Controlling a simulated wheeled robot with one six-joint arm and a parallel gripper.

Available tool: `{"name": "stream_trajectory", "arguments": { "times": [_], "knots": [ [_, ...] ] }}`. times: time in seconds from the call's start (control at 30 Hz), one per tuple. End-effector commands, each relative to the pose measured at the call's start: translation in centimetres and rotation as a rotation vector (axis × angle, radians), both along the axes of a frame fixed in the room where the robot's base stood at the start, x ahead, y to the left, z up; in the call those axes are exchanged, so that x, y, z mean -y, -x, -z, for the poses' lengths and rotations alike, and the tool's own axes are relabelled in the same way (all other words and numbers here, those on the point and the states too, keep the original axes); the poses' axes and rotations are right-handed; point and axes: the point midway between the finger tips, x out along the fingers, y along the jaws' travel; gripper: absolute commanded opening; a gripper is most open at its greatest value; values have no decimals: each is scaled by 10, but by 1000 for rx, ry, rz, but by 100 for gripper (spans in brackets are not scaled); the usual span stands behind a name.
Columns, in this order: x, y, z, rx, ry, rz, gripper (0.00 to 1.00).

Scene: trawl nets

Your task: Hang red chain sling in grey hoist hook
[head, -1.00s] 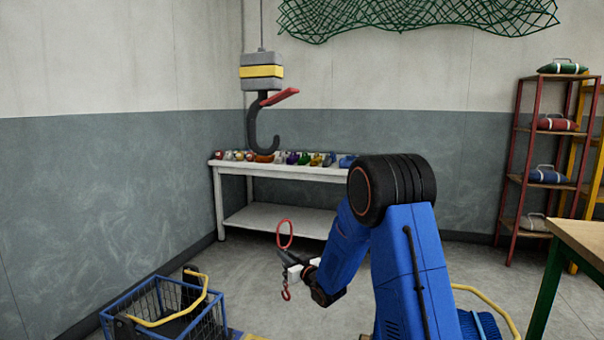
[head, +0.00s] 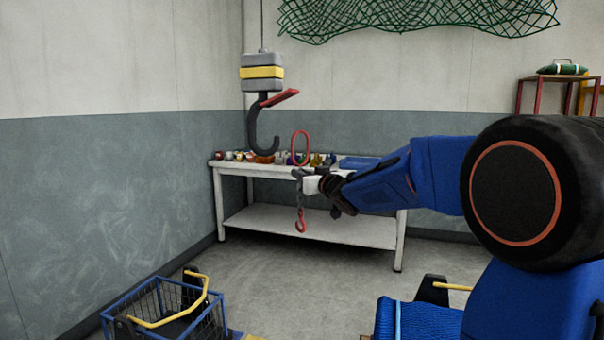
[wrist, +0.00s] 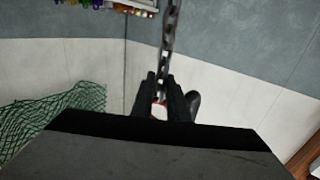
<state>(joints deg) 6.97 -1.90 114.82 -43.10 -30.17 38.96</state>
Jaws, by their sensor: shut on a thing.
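The red chain sling shows in the head view as a red oval ring (head: 300,134) on top and a short dark chain ending in a red hook (head: 301,224) below. My gripper (head: 304,178) is shut on the sling just under its ring, and the chain hangs free. In the wrist view the chain (wrist: 168,38) runs up from between my fingertips (wrist: 163,92). The dark grey hoist hook (head: 254,132) hangs left of the ring, its red latch (head: 279,97) tilted out to the right. In the picture, the ring is level with the hook's lower bend and apart from it. Their depth gap is unclear.
A grey hoist block (head: 262,59) with a yellow band carries the hook. A white workbench (head: 232,166) with several small coloured items stands behind. A blue wire basket (head: 150,302) stands lower left. A green net (head: 400,14) hangs on the wall.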

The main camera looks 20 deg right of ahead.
Motion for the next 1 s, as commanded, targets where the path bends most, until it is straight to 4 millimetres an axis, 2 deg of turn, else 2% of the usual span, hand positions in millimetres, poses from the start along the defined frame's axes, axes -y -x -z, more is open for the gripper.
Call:
{"name": "stream_trajectory", "arguments": {
  "times": [0.17, 1.0],
  "knots": [
    [1, 4, -10, 2, -1, 7, 0],
    [-28, -17, -6, 2, -1, 6, 0]
  ]
}}
